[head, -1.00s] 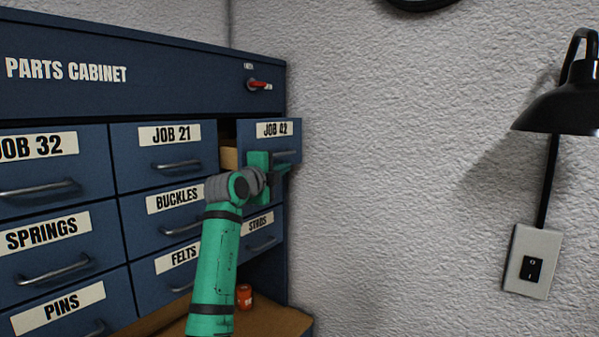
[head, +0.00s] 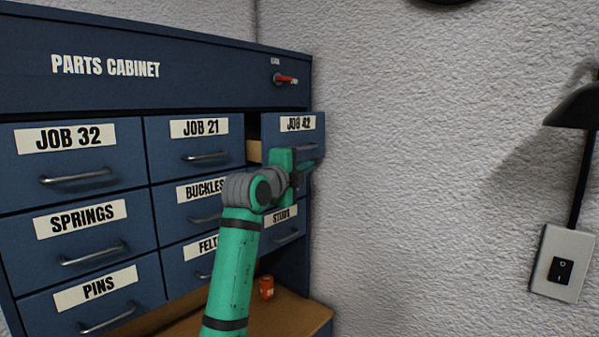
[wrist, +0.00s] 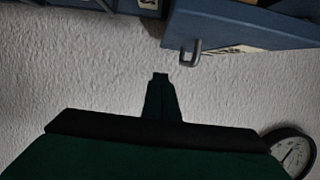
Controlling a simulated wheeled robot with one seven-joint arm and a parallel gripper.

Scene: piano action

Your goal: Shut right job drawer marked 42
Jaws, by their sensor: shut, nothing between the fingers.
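The drawer marked JOB 42 (head: 312,132) is the top right drawer of the blue cabinet. It stands partly pulled out, with its pale wooden side showing at the left of its front. My green gripper (head: 303,168) is at the lower part of this front, by the handle, and hides part of it. In the wrist view the drawer (wrist: 240,28) is at the top right, with its grey handle (wrist: 188,53) apart from the tip of my shut gripper (wrist: 160,76). Whether the gripper touches the drawer front, I cannot tell.
JOB 21 (head: 223,145) and JOB 32 (head: 30,165) look shut. The cabinet (head: 210,85) has a red switch (head: 287,79). A white wall stands close at the right, with a lamp (head: 578,108). An orange pot (head: 266,287) sits on the lower wooden shelf. A round dial (wrist: 292,155) shows in the wrist view.

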